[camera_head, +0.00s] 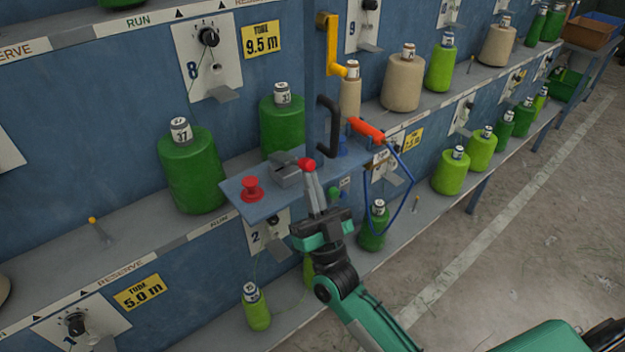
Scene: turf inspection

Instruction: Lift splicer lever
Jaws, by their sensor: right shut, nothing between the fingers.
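The splicer (286,176) is a small grey metal device on a blue shelf plate (262,208) that juts from the rack. Its lever shows as a red ball knob (307,164) at the splicer's right end; the lever's shaft is hard to make out. My right gripper (311,180) comes up from below, shut and empty, with its fingertips just under the red knob. I cannot tell whether they touch it. My left gripper is not in view.
A red mushroom button (251,189) stands left of the splicer. A black handle (329,127) and an orange tool (367,129) with a blue hose are close by on the right. Green cones (191,172) line the shelves.

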